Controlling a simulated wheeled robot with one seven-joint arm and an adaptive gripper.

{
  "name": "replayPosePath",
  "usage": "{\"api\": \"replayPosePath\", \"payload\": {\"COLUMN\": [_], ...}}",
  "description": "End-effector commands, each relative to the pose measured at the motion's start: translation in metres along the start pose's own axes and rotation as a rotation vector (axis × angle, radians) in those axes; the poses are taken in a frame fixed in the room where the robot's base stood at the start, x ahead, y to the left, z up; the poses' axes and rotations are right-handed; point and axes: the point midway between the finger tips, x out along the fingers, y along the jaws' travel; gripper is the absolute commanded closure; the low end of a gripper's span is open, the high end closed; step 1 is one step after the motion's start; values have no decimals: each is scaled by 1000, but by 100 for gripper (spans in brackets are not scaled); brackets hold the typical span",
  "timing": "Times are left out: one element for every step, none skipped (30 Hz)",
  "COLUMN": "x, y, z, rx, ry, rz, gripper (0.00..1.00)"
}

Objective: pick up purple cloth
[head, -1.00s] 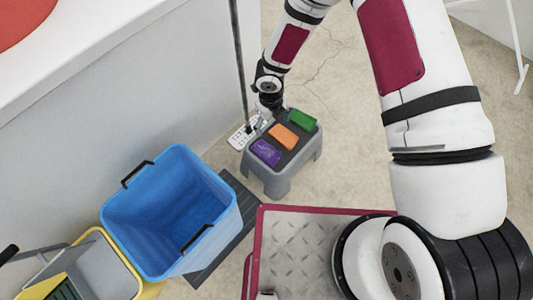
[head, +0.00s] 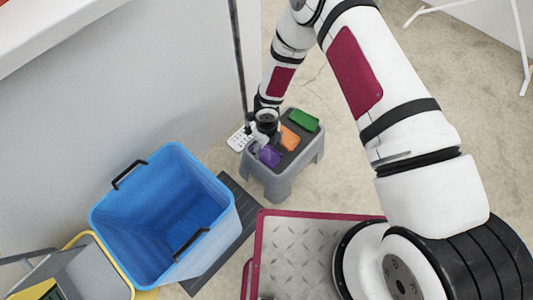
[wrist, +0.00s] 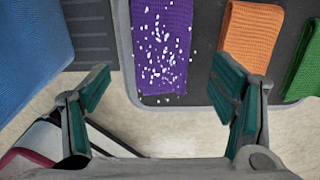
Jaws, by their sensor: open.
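The purple cloth (head: 269,157) lies folded on the near end of the grey stool's dark top, partly hidden by my gripper in the head view. In the wrist view the purple cloth (wrist: 162,45) shows white specks scattered on it. My gripper (wrist: 165,82) is open and empty, with one finger on each side of the cloth's near end in the picture. In the head view my gripper (head: 256,146) is over the stool beside the cloth. I cannot tell its exact height above the cloth.
An orange cloth (head: 289,138) and a green cloth (head: 304,118) lie on the same grey stool (head: 277,184). A blue bin (head: 166,222) stands to the left on a dark mat. A white object with dark dots (head: 239,138) is beside the stool. A wall is behind.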

Motion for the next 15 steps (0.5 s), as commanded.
{"api": "replayPosePath", "payload": {"x": [7, 11, 16, 20, 25, 30, 35, 40, 44, 46, 47, 48, 48, 47, 47], "y": [0, 0, 0, -1, -1, -1, -1, -1, -1, -1, -1, -2, -2, -2, -2], "z": [0, 0, 1, 1, 1, 2, 2, 2, 2, 2, 2, 2, 2, 2, 2], "rx": [0, 0, 0, 0, 0, 0, 0, 0, 0, 1, 1, 1, 1, 1, 2], "ry": [1, 1, 1, 1, 1, 1, 1, 1, 0, 0, 0, 0, 0, 0, 0], "rz": [0, 0, 0, 1, 1, 1, 1, 1, 1, 1, 0, 0, 0, 0, 0], "gripper": [22, 22, 22, 22, 22, 22, 22, 22, 22, 22, 22, 22, 22, 22, 22]}}
